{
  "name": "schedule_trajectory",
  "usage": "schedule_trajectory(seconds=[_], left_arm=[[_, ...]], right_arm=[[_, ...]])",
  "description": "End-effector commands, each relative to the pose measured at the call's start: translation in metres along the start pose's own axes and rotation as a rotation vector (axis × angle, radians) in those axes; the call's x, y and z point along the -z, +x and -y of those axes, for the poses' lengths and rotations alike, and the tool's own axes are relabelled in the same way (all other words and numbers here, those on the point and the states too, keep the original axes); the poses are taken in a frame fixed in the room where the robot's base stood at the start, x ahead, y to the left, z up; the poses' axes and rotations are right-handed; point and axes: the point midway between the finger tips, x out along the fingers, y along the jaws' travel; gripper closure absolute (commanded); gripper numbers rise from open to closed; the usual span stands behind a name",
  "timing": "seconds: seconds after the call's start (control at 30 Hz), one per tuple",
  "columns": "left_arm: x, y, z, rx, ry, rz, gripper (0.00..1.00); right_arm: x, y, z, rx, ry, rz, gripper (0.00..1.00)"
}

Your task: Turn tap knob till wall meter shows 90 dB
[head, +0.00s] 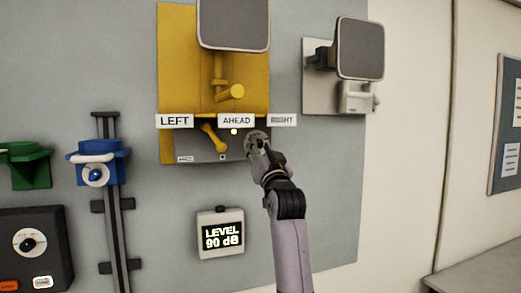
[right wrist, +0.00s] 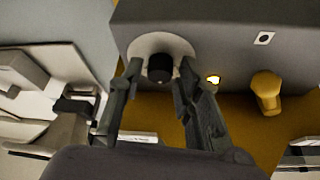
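The wall meter (head: 221,234) is a pale box with a dark screen, low on the grey panel, and it reads "LEVEL 90 dB". The tap knob, a black knob (right wrist: 160,68) on a pale round dial (right wrist: 148,46), is on the grey box (head: 188,150) under the yellow panel. My right gripper (head: 256,140) is at this box's right end and hides the knob in the head view. In the right wrist view its two fingers (right wrist: 158,78) stand on either side of the knob, open, with small gaps showing. My left gripper is not in view.
A yellow lever (head: 212,137) and a lit yellow lamp (head: 234,131) are left of my right gripper. LEFT, AHEAD and RIGHT labels (head: 236,121) hang just above. A white unit with a grey screen (head: 359,48) is at upper right. Blue (head: 97,165) and green (head: 28,170) holders are at left.

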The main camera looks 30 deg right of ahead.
Motion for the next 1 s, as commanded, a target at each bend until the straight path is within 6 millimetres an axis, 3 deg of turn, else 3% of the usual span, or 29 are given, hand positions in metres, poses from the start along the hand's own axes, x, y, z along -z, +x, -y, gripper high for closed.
schedule_trajectory(seconds=[0.1,0.53,0.67,1.0], left_arm=[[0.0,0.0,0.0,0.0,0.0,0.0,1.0],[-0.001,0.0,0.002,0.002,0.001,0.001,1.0],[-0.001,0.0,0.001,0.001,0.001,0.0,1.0],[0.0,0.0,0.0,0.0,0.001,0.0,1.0]], right_arm=[[0.0,0.0,0.0,0.0,-0.001,-0.001,0.58],[0.0,-0.007,0.0,0.0,-0.001,-0.002,0.58],[0.0,-0.024,0.0,0.0,-0.001,-0.002,0.58],[0.0,-0.088,0.0,0.001,-0.001,-0.002,0.58]])
